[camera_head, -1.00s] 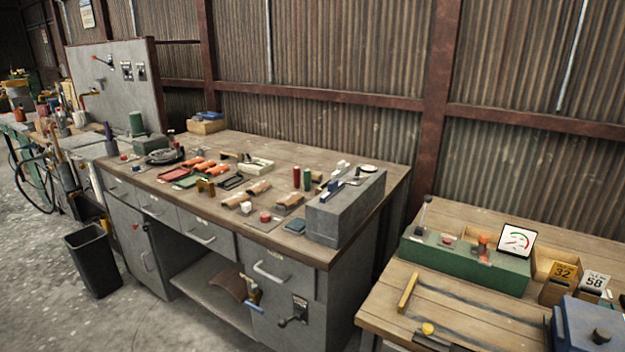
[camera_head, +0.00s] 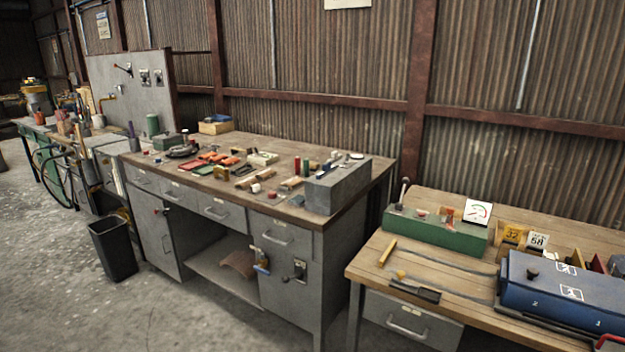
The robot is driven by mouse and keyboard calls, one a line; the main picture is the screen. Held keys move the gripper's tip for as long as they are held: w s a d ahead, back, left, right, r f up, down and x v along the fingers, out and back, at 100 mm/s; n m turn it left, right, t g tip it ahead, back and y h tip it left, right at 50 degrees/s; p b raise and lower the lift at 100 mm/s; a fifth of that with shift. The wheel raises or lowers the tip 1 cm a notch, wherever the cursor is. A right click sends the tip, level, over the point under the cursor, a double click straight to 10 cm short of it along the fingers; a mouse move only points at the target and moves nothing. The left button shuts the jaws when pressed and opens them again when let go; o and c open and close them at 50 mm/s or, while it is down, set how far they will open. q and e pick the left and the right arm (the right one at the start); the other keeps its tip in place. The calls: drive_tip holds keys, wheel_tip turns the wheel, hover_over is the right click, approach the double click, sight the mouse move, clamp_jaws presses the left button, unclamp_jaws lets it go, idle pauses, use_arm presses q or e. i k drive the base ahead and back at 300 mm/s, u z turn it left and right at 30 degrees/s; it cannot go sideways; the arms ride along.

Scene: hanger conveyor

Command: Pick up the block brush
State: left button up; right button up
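Several small tan, brush-like blocks lie on the grey workbench (camera_head: 345,207). One tan block (camera_head: 265,174) is near the middle of the top, and another (camera_head: 291,183) lies closer to the grey box. They are too small to tell which is the block brush. On the right wooden table (camera_head: 455,307), a dark flat tool (camera_head: 415,291) lies near a yellow wooden bar (camera_head: 387,253). Neither of my grippers is in view.
A grey box (camera_head: 335,190) stands at the workbench's right end. The right table holds a green box (camera_head: 434,228) and a blue case (camera_head: 560,292). A black bin (camera_head: 112,248) stands on the floor at left. A gap separates the bench and table. The foreground floor is clear.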

sight(314, 167)
drive_tip(key=z, duration=0.8)
drive_tip(key=k, duration=0.15)
drive_tip(key=u, duration=2.35)
drive_tip(key=i, duration=1.95)
drive_tip(key=z, duration=0.95)
drive_tip(key=i, duration=0.7)
drive_tip(key=z, duration=0.75)
